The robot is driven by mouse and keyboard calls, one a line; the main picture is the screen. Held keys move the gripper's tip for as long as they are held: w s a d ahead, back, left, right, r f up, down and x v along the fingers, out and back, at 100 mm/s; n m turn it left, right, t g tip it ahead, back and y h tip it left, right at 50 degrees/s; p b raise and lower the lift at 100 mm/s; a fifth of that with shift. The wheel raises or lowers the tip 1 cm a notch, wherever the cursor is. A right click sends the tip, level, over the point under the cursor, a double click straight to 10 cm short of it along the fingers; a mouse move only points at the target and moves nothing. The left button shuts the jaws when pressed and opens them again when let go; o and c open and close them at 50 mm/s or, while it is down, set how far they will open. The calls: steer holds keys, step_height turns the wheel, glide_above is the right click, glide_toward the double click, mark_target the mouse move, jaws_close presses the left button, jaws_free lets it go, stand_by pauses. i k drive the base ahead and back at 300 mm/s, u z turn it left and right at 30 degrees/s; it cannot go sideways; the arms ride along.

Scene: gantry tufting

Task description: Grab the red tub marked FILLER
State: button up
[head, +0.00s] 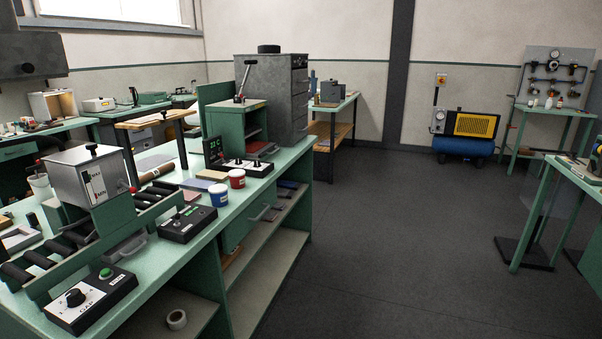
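A small red tub (237,179) with a white lid stands upright on the green workbench (262,190), near its right front edge. It carries a pale label, but the lettering is too small to read. A blue tub (219,195) of similar shape, also with a white lid, stands just in front and to its left, close beside it. My gripper is not in view.
Control boxes (187,224) and a roller machine (92,185) crowd the bench's near part. A black panel with a display (246,167) stands behind the tubs. A grey cabinet (285,95) stands at the bench's far end. The dark floor (390,240) right of the bench is clear.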

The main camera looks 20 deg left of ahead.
mark_target(237, 178)
steer(key=z, duration=0.15)
steer(key=i, duration=1.15)
steer(key=u, duration=0.4)
steer(key=i, duration=1.2)
steer(key=u, duration=0.85)
steer(key=i, duration=0.55)
steer(key=u, duration=0.3)
